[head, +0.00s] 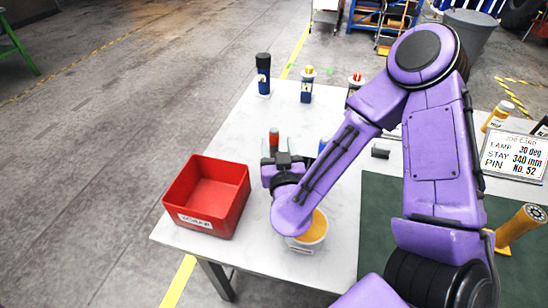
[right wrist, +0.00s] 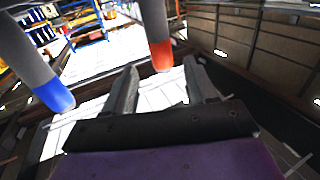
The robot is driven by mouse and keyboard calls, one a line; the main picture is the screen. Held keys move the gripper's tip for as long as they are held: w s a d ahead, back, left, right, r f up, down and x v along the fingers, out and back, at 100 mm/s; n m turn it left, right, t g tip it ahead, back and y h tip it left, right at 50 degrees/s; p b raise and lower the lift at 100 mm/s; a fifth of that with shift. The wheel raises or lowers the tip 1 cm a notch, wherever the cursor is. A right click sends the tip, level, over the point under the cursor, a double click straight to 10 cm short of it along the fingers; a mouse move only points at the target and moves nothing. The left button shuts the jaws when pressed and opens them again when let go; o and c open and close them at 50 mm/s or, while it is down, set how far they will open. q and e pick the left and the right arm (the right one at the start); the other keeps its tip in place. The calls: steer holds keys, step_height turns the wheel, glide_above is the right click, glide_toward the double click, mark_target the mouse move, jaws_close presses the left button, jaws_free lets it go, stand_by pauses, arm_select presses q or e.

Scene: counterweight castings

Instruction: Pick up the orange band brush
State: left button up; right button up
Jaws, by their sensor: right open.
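The orange band brush (head: 274,138) stands upright on the white table, just behind my right gripper (head: 283,160) in the head view; its lower part is hidden by the gripper. In the right wrist view its grey body with an orange-red end (right wrist: 160,50) shows beyond and between the two fingers (right wrist: 161,80). The fingers are apart and do not visibly grip it. A similar grey one with a blue end (right wrist: 50,85) shows to the left, outside the fingers. Its blue part (head: 322,146) also shows in the head view, right of the gripper. My left gripper is out of view.
A red bin (head: 243,200) stands left of the gripper. A white tub with orange contents (head: 311,235) is partly under my right arm. Several bottles (head: 263,77) line the far edge. A dark block (head: 380,151), green mat (head: 375,235) and sign (head: 515,157) are to the right.

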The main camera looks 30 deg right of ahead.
mark_target(275, 139)
steer(key=p+x, duration=0.2)
steer(key=x, duration=0.2)
steer(key=shift+w+d+f+p, duration=0.1)
steer(key=shift+w+p, duration=0.25)
steer(key=shift+w, duration=0.05)
steer(key=shift+w+d+f, duration=0.15)
steer(key=shift+w, duration=0.05)
steer(key=shift+c, duration=0.3)
steer(key=shift+a, duration=0.2)
steer(key=c, duration=0.5)
jaws_close()
